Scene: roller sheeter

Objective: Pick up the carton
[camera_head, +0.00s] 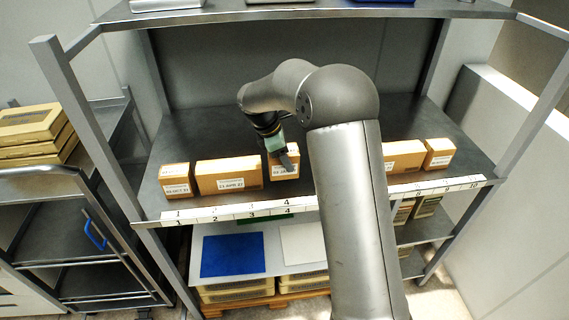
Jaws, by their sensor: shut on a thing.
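Several brown cartons with white labels stand in a row along the front of the dark shelf (300,195). My gripper (287,158) is over the small carton (285,172) behind the shelf number 4, and it is shut on that carton. The fingers cover part of the carton's front and label. I cannot tell whether the carton is clear of the shelf. A long carton (228,174) and a small carton (175,179) stand to its left. Two cartons, a wider one (404,155) and a small one (439,153), stand to the right of my arm.
A numbered strip (234,211) runs along the shelf's front edge. Metal posts stand at its sides, and an upper shelf (310,13) hangs above. A cart (60,185) stands at left. The shelf behind the cartons is clear. My arm hides part of the row.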

